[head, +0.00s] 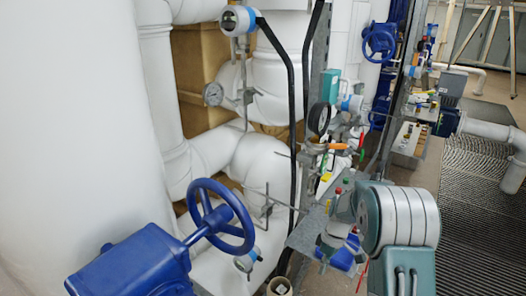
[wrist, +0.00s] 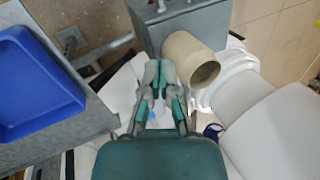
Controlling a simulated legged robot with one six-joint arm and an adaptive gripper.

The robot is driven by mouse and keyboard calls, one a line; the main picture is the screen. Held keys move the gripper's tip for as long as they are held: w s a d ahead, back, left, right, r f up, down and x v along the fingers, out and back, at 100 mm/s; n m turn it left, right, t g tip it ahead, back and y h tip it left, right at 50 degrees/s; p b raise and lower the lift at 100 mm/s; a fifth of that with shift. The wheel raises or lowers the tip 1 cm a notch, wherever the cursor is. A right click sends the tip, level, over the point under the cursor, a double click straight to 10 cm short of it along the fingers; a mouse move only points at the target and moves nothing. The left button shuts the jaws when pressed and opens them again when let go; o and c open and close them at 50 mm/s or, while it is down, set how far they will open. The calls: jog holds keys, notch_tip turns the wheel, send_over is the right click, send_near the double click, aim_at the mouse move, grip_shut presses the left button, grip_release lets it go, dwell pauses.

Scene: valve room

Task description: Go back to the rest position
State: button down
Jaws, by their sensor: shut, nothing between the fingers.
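My gripper (wrist: 158,68) shows in the wrist view with its grey and teal fingers brought together, shut and empty. A short beige open-ended tube (wrist: 190,60) appears just right of the fingertips; I cannot tell whether they touch it. In the head view my arm's grey-green links stand at the lower right, and I cannot make out the fingers there.
A blue handwheel (head: 221,215) stands at the lower centre, before white pipes (head: 205,160). A pressure gauge (head: 213,94) and black cables are behind. The wrist view has a blue tray (wrist: 35,85) at left. Floor grating (head: 475,215) lies at right.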

jog(key=s+a+r+m+t, duration=0.1)
jog(key=s+r, duration=0.2)
jog(key=r, duration=0.3)
jog(key=s+r+m+t+h, duration=0.1)
jog(key=s+r+m+t, duration=0.1)
jog(key=s+r, duration=0.35)
jog(key=s+a+r+m+t, duration=0.1)
jog(key=r, duration=0.7)
jog(key=s+r+m+t, duration=0.2)
jog(key=s+r, duration=0.1)
jog(key=s, duration=0.5)
jog(key=s+r+m+t+h, duration=0.1)
jog(key=s+r+m+t, duration=0.1)
jog(key=s, duration=0.7)
jog(key=shift+a+r+m+t+h, duration=0.3)
jog(key=shift+a+r+m+t, duration=0.1)
jog(key=shift+a+r+m, duration=0.15)
jog(key=shift+d, duration=0.1)
